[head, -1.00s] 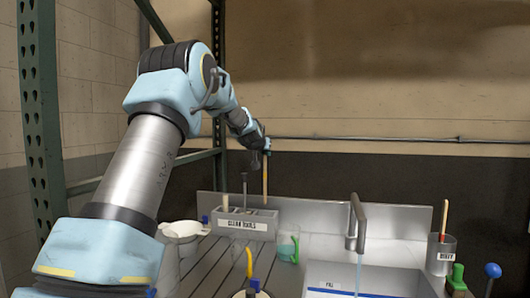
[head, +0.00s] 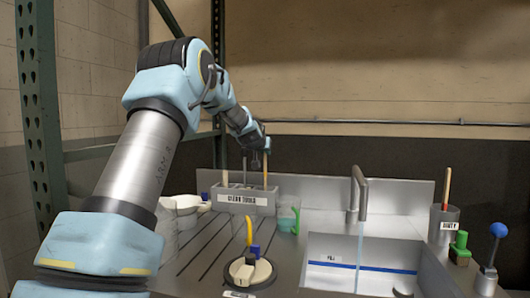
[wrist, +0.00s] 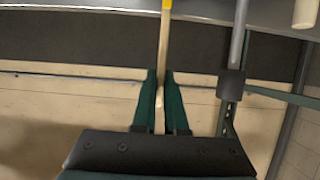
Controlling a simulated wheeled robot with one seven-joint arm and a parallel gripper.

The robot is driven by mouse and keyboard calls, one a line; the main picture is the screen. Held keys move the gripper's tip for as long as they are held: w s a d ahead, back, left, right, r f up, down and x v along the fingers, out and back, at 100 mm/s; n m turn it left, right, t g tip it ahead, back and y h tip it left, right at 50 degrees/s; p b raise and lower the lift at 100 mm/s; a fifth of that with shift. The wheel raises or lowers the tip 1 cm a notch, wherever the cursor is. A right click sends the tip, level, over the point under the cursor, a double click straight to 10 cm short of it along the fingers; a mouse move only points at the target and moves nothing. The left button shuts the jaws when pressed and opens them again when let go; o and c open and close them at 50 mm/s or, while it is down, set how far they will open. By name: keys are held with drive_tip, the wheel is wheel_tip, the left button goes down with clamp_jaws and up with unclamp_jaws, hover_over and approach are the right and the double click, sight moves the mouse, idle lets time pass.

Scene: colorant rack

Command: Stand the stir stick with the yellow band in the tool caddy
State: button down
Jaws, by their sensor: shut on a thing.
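My gripper (head: 262,150) is shut on a slim wooden stir stick (head: 265,172), held upright over the right part of the grey tool caddy (head: 232,209) labelled "CLEAN TOOLS". The stick's lower end meets the caddy's rim line in the head view; I cannot tell how deep it reaches inside. In the wrist view the fingers (wrist: 162,103) close around the stick (wrist: 165,45), and its yellow band (wrist: 166,5) shows at the top edge. A dark grey-handled tool (wrist: 239,45) and a pale stick (wrist: 304,12) stand beside it.
A green-handled clear jug (head: 288,215) stands just right of the caddy, white containers (head: 180,207) to its left. The running tap (head: 361,195), sink (head: 360,250) and a grey cup with another stick (head: 443,223) are further right.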

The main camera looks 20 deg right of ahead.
drive_tip(key=shift+f+b, duration=0.3)
drive_tip(key=shift+f, duration=0.35)
drive_tip(key=c, duration=0.9)
unclamp_jaws()
drive_tip(key=b+v, duration=0.3)
drive_tip(key=v, duration=0.7)
drive_tip(key=shift+s+a+r, duration=0.1)
drive_tip(key=shift+s+r, duration=0.05)
drive_tip(key=shift+s, duration=0.15)
